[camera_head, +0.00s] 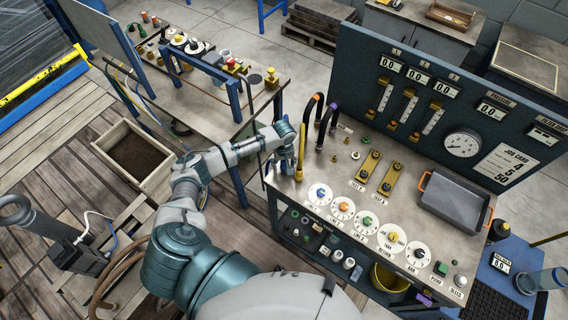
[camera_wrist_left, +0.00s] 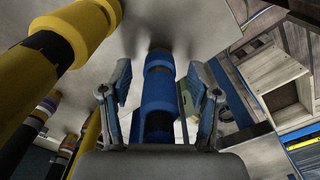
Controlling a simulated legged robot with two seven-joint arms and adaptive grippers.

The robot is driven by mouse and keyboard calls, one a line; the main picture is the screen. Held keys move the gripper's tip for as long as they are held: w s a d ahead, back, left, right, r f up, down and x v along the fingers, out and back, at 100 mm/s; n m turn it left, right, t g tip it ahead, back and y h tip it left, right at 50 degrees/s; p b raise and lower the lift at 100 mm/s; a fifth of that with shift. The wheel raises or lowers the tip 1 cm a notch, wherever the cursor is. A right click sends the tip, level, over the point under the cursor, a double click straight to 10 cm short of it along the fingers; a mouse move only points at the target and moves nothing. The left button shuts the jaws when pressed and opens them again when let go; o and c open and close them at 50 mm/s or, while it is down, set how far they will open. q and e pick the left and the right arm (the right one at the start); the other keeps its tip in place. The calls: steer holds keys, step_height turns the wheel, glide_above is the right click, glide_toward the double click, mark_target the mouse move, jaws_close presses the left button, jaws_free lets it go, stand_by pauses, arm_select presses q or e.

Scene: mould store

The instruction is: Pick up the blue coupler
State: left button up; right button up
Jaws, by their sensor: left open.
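The blue coupler (camera_wrist_left: 158,92) is a blue cylinder with dark bands, in the middle of the left wrist view. It lies between the two spread fingers of my left gripper (camera_wrist_left: 160,88), with a visible gap on each side. In the head view my left gripper (camera_head: 287,150) is over the left end of the bench, beside an upright yellow hose end. I cannot make out the coupler there, as the gripper and wrist cover that spot. My right gripper is not in view.
The yellow hose end (camera_head: 302,146) stands close to the gripper; orange-banded (camera_head: 311,112) and purple-banded (camera_head: 332,112) dark hoses stand behind it. Numbered dials (camera_head: 343,208), yellow valve plates (camera_head: 392,179) and a grey tray (camera_head: 452,202) occupy the bench. A gauge panel (camera_head: 440,100) rises behind.

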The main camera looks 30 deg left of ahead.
arm_select(q)
jaws_close()
step_height(320, 180, up, 10)
steer(key=shift+r, duration=0.1)
stand_by(0.5)
